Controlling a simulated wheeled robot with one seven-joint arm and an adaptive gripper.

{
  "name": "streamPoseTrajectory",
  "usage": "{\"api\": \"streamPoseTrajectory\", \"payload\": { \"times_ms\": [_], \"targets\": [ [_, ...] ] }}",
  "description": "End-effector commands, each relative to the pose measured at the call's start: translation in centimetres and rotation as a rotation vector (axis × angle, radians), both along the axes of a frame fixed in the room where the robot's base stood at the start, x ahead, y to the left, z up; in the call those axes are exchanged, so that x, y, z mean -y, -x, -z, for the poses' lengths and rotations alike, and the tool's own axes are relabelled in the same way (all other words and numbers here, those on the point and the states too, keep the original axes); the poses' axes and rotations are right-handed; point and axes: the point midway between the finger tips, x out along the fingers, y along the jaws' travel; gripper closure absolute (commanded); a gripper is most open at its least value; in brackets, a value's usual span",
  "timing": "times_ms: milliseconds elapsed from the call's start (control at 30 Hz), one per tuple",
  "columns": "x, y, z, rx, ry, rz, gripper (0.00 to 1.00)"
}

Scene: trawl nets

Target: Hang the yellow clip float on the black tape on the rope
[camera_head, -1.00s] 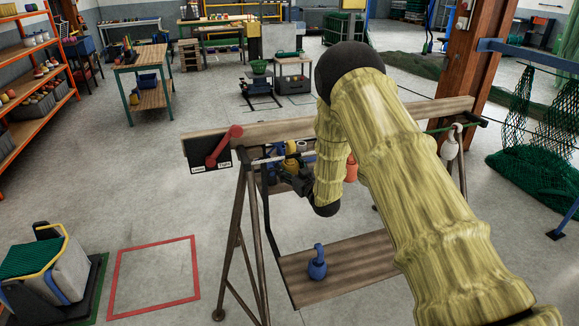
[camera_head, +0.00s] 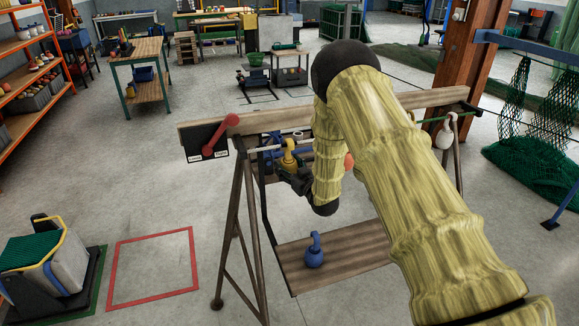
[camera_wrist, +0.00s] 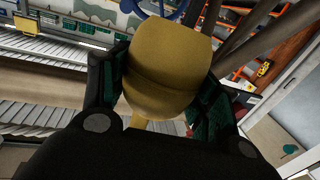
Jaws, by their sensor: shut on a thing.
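The yellow clip float (camera_head: 289,156) is in my gripper (camera_head: 296,178), close to the rope (camera_head: 266,148) under the wooden beam. I cannot tell whether its clip touches the rope. In the wrist view the rounded yellow float (camera_wrist: 166,68) fills the space between the two green-padded fingers of my gripper (camera_wrist: 165,100), which are shut on it. I cannot make out the black tape on the rope. My arm hides the middle of the rope.
A blue float (camera_head: 314,252) stands on the lower plank (camera_head: 345,248). A white float (camera_head: 445,136) hangs at the right end of the beam (camera_head: 400,103). A red lever (camera_head: 221,135) sits at the left end. An orange float (camera_head: 349,162) shows partly behind my arm.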

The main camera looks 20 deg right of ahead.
Motion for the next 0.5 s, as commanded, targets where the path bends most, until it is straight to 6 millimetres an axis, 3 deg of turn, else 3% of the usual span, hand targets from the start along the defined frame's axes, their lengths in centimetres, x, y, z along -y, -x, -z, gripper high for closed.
{"api": "streamPoseTrajectory", "payload": {
  "times_ms": [300,333,433,500],
  "targets": [
    [0.19,0.24,0.48,-0.005,0.0,0.001,0.89],
    [0.2,0.24,0.48,-0.005,0.0,0.002,0.35],
    [0.2,0.21,0.44,-0.004,0.001,0.002,0.17],
    [0.19,0.18,0.4,-0.004,0.001,0.002,0.14]
  ]
}}
